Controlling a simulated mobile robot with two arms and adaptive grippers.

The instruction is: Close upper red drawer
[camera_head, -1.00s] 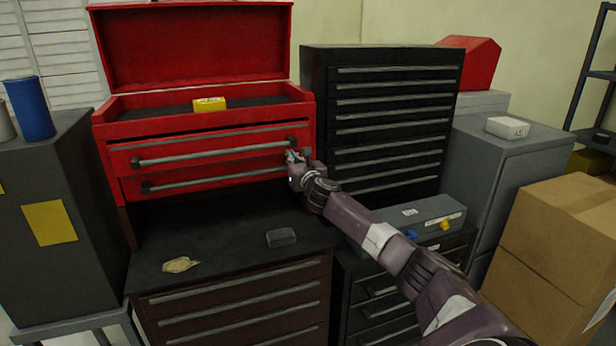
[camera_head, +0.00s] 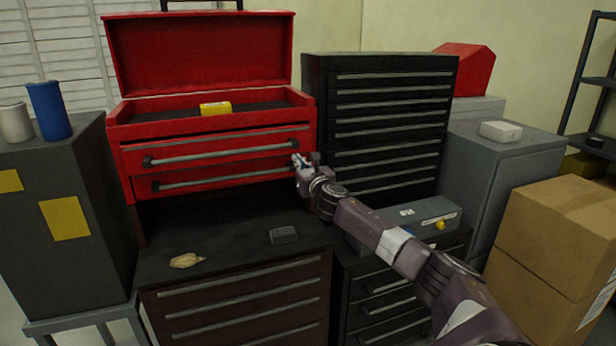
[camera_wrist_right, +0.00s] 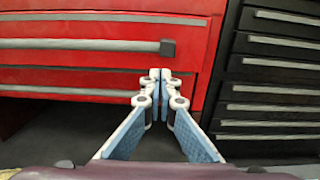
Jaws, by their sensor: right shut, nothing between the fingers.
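The upper red drawer (camera_head: 215,149) sits in the red tool chest, with a long grey handle (camera_head: 230,153). Whether its front stands slightly out is hard to tell. The lower red drawer (camera_head: 215,183) is right under it. My right gripper (camera_head: 299,161) is shut and empty at the right end of the drawer fronts, just below the upper handle's right end. In the right wrist view its closed fingertips (camera_wrist_right: 160,75) point at the red front below the handle's end block (camera_wrist_right: 167,48); whether they touch is unclear. My left gripper is out of view.
A black drawer cabinet (camera_head: 390,125) stands close to the right of the chest. A yellow box (camera_head: 215,108) lies in the chest's open top. The dark worktop (camera_head: 225,235) below holds a small grey block (camera_head: 284,235) and a crumpled tan item (camera_head: 186,260).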

